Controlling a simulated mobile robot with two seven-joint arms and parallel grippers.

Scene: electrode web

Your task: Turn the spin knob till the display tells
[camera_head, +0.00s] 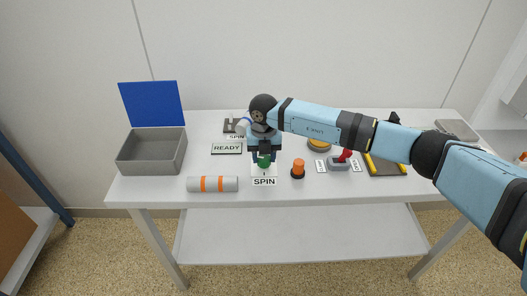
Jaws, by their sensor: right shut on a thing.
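The spin knob (264,162) is green and stands on a white base at the front middle of the table. A label (264,182) reading "SPIN" lies in front of it. My right gripper (264,155) points down over the knob and is shut on it, hiding its upper part. The display (227,147) reads "READY" and stands just left of the gripper. Behind it, another small dark device with a label reading "SPIN" is partly hidden by my arm. My left gripper is not in view.
A grey box (152,155) with a raised blue lid stands at the left. An orange knob (298,168) and a red-handled switch (343,160) stand to the right. My right arm crosses above the table's right half.

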